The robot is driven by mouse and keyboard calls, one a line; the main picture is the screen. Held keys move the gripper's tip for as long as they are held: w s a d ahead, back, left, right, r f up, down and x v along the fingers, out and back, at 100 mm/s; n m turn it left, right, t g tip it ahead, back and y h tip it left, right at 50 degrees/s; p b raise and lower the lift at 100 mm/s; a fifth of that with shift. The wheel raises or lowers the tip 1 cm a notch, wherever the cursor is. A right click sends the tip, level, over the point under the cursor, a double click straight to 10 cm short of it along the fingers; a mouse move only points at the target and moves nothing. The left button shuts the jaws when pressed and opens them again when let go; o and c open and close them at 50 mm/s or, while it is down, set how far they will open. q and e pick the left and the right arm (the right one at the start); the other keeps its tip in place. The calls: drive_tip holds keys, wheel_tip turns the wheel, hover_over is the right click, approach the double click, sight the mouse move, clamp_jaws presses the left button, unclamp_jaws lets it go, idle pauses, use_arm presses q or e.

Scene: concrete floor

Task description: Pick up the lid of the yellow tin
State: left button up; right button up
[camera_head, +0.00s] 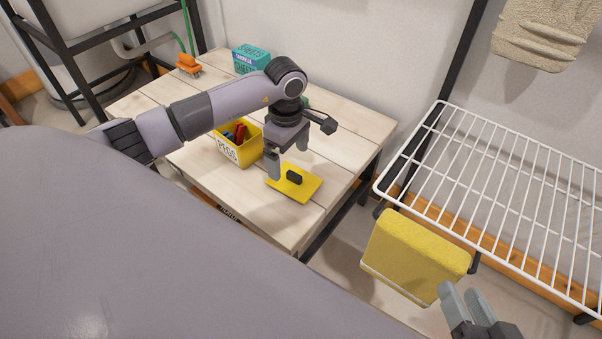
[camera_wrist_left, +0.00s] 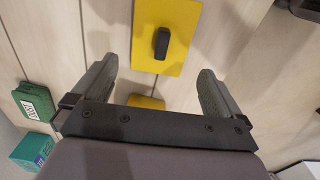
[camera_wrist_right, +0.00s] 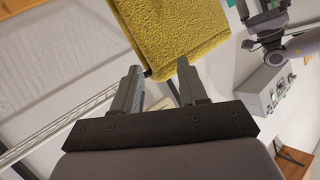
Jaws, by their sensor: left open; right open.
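The yellow lid (camera_head: 307,189) lies flat on the wooden table with its black handle (camera_head: 294,177) upward. It also shows in the left wrist view (camera_wrist_left: 178,18), just beyond my fingertips, its handle (camera_wrist_left: 162,43) lined up between them. My left gripper (camera_head: 288,163) is open and empty, pointing down above the lid, apart from the handle. The yellow tin (camera_head: 236,153) marked PEGS stands lidless to the left of the lid, with red and blue things inside. My right gripper (camera_head: 466,298) is open at the lower right, next to a yellow spongy block (camera_head: 415,255).
A teal box (camera_head: 250,58) and an orange clamp-like thing (camera_head: 188,64) stand at the table's back. A white wire rack (camera_head: 500,190) is to the right. The table (camera_head: 350,125) is clear right of the lid. My left arm hides part of the table.

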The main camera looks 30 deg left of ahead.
sight(291, 172)
use_arm(q)
drive_tip(key=f+b, duration=0.1)
drive_tip(key=f, duration=0.3)
drive_tip(key=f+b, duration=0.1)
drive_tip(key=f, duration=0.1)
drive_tip(key=shift+d+f+b, duration=0.15)
drive_tip(key=shift+d+b, duration=0.1)
drive_tip(key=shift+b, duration=0.1)
drive_tip(key=c, duration=0.8)
use_arm(e)
drive_tip(key=shift+s+d+f+n+t+h, duration=0.15)
drive_tip(key=shift+d+n+t, duration=0.1)
drive_tip(key=shift+d, duration=0.15)
drive_tip(key=shift+s+d+n+t+h, duration=0.1)
drive_tip(key=shift+d+n+t+h, duration=0.05)
drive_tip(key=shift+d+t, duration=0.15)
